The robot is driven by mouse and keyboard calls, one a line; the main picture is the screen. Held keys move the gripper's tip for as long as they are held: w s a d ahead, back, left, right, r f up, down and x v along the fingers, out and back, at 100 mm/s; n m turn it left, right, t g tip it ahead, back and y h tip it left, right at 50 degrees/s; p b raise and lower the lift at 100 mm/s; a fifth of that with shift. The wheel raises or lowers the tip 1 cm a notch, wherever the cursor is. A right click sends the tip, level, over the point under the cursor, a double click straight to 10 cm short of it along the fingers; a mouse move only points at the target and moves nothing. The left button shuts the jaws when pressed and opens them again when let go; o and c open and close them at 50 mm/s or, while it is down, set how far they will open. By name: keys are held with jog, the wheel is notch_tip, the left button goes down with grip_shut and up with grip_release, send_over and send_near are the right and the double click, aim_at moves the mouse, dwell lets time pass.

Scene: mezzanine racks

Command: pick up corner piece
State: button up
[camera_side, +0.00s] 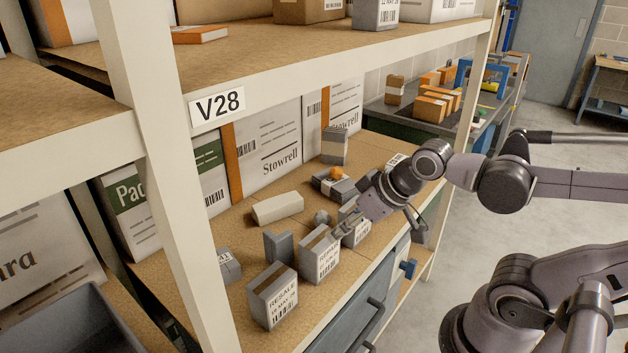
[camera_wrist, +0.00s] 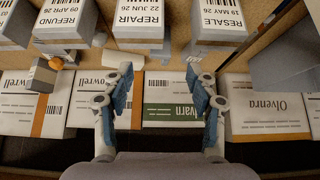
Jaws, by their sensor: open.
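The likely corner piece is a small grey angled piece (camera_side: 279,246) standing upright on the shelf board, behind the front row of labelled boxes in the side view.
Front boxes include RESALE (camera_side: 272,296), REPAIR (camera_side: 319,256) and REFUND (camera_side: 355,228). A pale block (camera_side: 277,208), a grey ball (camera_side: 321,217) and a grey box (camera_side: 229,264) lie nearby. Stowrell cartons (camera_side: 268,150) line the back. An upper shelf (camera_side: 290,62) and post (camera_side: 165,180) bound the space.

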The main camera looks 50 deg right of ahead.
dwell(0.3)
jog(key=m+g, duration=0.7)
jog(key=m, duration=1.3)
send_over(291, 250)
jog(key=w+d, duration=0.1)
notch_tip(291, 250, down, 9)
notch_tip(291, 250, down, 5)
jog(key=shift+d, duration=0.15)
jog(key=shift+a+f, duration=0.15)
jog(key=shift+f, duration=1.25)
jog(key=shift+a+f, duration=0.1)
jog(key=shift+f, duration=1.3)
jog(key=c, duration=0.9)
